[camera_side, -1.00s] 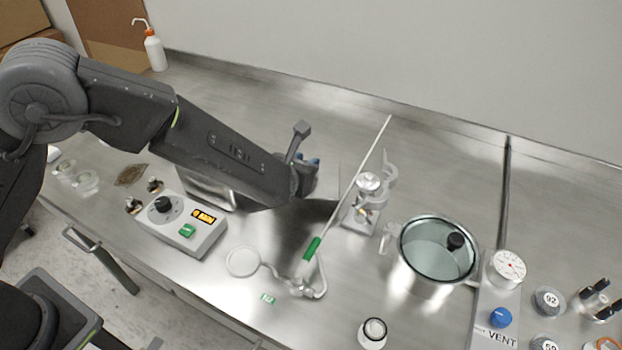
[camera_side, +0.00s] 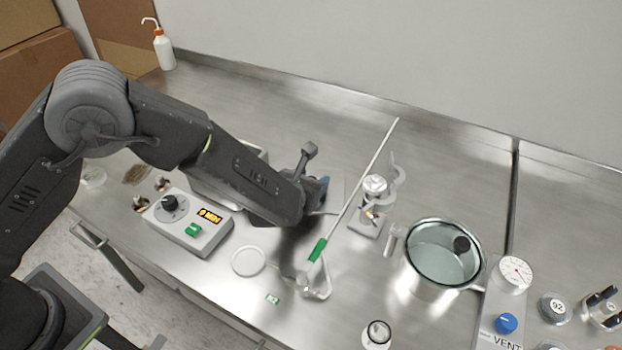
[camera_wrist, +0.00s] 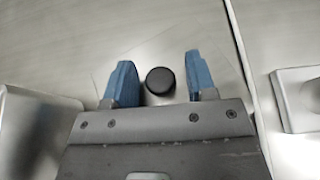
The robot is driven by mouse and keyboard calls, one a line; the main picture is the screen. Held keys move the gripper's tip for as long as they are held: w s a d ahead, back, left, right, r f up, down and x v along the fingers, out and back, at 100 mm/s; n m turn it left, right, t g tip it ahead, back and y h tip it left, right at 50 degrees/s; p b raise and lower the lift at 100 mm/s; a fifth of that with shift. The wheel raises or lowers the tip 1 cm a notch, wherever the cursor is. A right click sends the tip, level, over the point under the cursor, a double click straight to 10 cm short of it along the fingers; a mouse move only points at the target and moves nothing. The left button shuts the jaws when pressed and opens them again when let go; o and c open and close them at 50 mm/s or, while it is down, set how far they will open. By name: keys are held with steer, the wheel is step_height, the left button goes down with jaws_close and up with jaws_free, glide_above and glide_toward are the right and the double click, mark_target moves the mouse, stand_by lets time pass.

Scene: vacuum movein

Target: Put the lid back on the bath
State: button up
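The bath is a steel box (camera_side: 208,190) behind the timer unit, partly hidden by my arm; its steel wall shows in the wrist view (camera_wrist: 35,135). The lid appears as a thin flat sheet on the bench (camera_side: 337,188), mostly hidden by my gripper in the side view. Its round black knob (camera_wrist: 160,80) shows in the wrist view between my fingers. My gripper (camera_wrist: 158,62), with blue fingers, is open, one finger on each side of the knob with gaps. It points down at the lid right of the bath (camera_side: 322,188).
The timer unit (camera_side: 188,224) stands in front of the bath. A steel pot with a glass lid (camera_side: 440,250) is farther right.

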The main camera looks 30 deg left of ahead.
steer(key=shift+r, duration=0.1)
steer(key=shift+r, duration=0.15)
steer(key=shift+o, duration=0.3)
steer(key=v, duration=1.2)
steer(key=shift+s+d, duration=0.3)
steer(key=shift+s, duration=0.45)
steer(key=x, duration=0.8)
steer(key=shift+a, duration=0.1)
steer(key=shift+a+x, duration=0.2)
steer(key=shift+x, duration=2.65)
steer(key=shift+r, duration=0.15)
steer(key=shift+c, duration=0.4)
